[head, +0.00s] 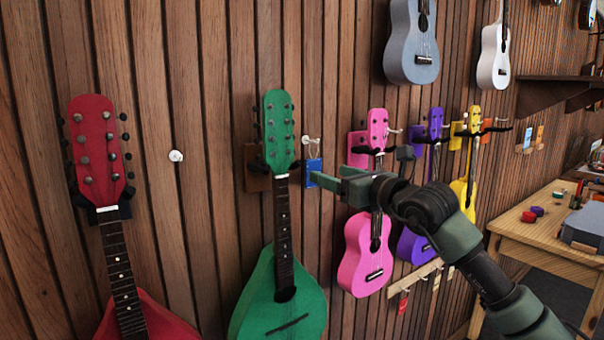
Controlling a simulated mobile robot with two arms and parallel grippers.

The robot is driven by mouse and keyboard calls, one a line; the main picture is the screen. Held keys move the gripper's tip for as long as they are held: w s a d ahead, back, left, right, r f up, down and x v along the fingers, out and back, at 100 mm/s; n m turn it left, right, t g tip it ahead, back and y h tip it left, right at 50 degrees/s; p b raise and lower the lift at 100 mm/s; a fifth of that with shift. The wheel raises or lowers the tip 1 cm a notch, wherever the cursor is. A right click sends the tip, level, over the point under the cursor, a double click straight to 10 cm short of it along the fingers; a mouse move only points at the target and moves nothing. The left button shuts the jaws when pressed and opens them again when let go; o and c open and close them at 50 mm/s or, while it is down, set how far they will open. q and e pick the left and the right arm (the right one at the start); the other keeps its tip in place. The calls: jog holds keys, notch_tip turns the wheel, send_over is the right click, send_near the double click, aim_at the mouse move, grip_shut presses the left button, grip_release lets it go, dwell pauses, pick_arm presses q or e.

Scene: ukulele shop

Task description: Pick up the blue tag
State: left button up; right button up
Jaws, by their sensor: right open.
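The blue tag (314,168) hangs on a loop from a small white hook on the wooden wall, between the green instrument and the pink ukulele. My right gripper (328,180) comes in from the right, with its fingers pointing left. It is open, and its fingertips overlap the tag's lower right part in the head view. I cannot tell whether they touch the tag or are in front of it. Part of the tag's lower edge is hidden by the finger. My left gripper is not in view.
A green instrument (265,285) hangs just left of the tag, and a pink ukulele (366,255) hangs behind my right arm. Purple and yellow ukuleles hang farther right. A red instrument (97,150) hangs at the left. A wooden table (520,232) stands at the right.

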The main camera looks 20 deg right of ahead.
aim_at(314, 167)
jog(key=p+x, duration=0.1)
jog(key=x, duration=0.1)
jog(key=shift+w, duration=0.3)
jog(key=shift+w+a+r, duration=0.1)
jog(key=shift+w+r, duration=0.05)
jog(key=shift+r, duration=0.05)
jog(key=shift+w+a+r+p, duration=0.2)
jog(key=shift+w+p, duration=0.2)
jog(key=shift+p, duration=0.25)
jog(key=shift+w+a+r+p, duration=0.15)
jog(key=shift+w+r+p, duration=0.15)
jog(key=shift+p, duration=0.3)
jog(key=w, duration=0.1)
jog(key=w+a, duration=0.1)
jog(key=shift+w+f+p, duration=0.3)
jog(key=shift+f+p, duration=0.05)
jog(key=shift+p, duration=0.05)
jog(key=shift+w+a+f, duration=0.1)
jog(key=shift+w+f, duration=0.05)
jog(key=shift+w, duration=0.15)
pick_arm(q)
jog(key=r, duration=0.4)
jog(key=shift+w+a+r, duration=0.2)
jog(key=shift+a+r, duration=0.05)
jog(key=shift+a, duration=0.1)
pick_arm(e)
jog(key=shift+s, duration=0.1)
